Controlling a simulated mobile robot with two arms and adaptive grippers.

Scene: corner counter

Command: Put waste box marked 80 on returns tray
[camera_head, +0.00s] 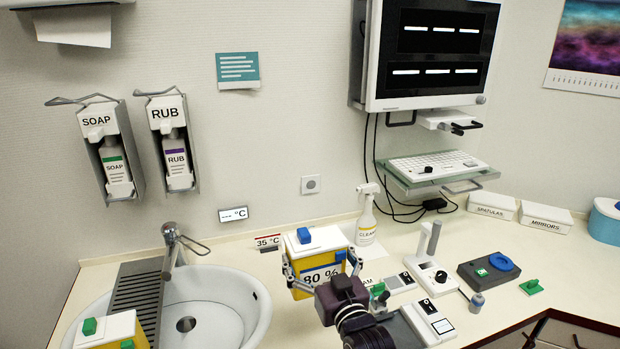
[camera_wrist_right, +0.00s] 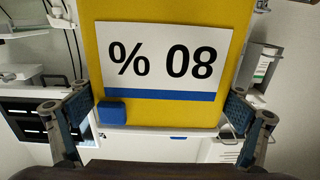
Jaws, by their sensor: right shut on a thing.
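The yellow waste box marked 80 % (camera_head: 320,277) has a white lid with a blue knob and is near upright, just right of the sink. My right gripper (camera_head: 321,266) is shut on it, one finger on each side. In the right wrist view its yellow face with the 80 % label (camera_wrist_right: 165,60) appears upside down between the fingers (camera_wrist_right: 158,112). I cannot tell whether its base touches the counter. A second yellow box (camera_head: 110,330) with a white lid and green knob stands at the lower left, partly cut off. No tray labelled returns can be made out. My left gripper is out of view.
The sink (camera_head: 235,312), tap (camera_head: 172,245) and grey drainer (camera_head: 135,290) lie left. A spray bottle (camera_head: 366,218) stands behind the held box. Small devices (camera_head: 432,275) crowd the counter right of my gripper. Free counter lies farther right (camera_head: 560,265).

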